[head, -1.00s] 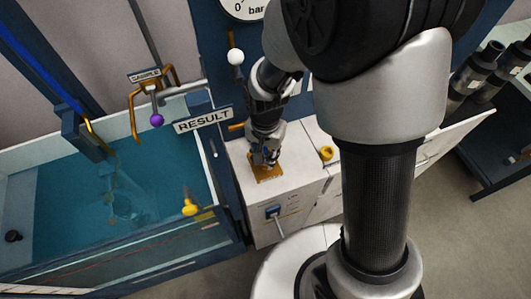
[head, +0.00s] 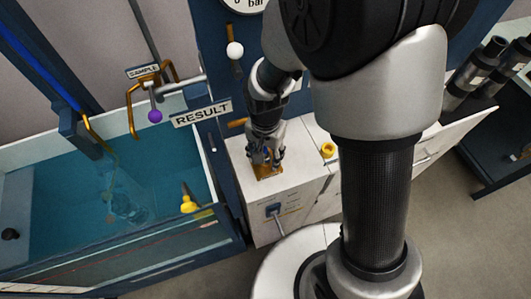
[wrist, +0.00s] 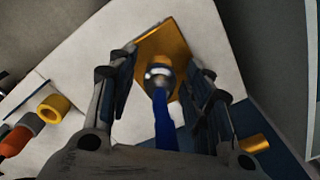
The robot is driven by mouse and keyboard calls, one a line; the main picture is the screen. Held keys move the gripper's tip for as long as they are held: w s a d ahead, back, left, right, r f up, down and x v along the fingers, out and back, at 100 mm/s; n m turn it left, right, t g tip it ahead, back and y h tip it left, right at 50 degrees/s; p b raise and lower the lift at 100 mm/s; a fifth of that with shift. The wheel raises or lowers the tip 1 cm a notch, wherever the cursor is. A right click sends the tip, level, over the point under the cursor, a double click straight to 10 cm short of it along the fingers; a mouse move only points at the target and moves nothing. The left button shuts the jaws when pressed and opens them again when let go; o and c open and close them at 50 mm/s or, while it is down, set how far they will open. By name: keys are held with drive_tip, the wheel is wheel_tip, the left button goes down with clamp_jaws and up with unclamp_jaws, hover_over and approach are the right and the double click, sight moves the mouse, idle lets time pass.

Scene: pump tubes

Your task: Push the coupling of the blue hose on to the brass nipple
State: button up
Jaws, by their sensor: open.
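My gripper (wrist: 160,92) is open, with its fingers spread on either side of the coupling and apart from it. In the head view my gripper (head: 265,158) is low over the cabinet top. The silvery, round coupling (wrist: 158,74) is over the brass-coloured plate (wrist: 165,42), which also shows in the head view (head: 268,173). The blue hose (wrist: 163,122) runs from the coupling back between the fingers. The brass nipple is hidden, apparently beneath the coupling; how far the coupling is on it I cannot tell.
The white cabinet top (head: 300,148) carries a yellow ring fitting (head: 327,150), right of my gripper. A blue panel with a RESULT sign (head: 201,113) stands left, beside a water tank (head: 60,170). Dark cylinders (head: 480,72) stand at the right.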

wheel_tip(320, 180, up, 12)
idle(0.7)
idle(0.9)
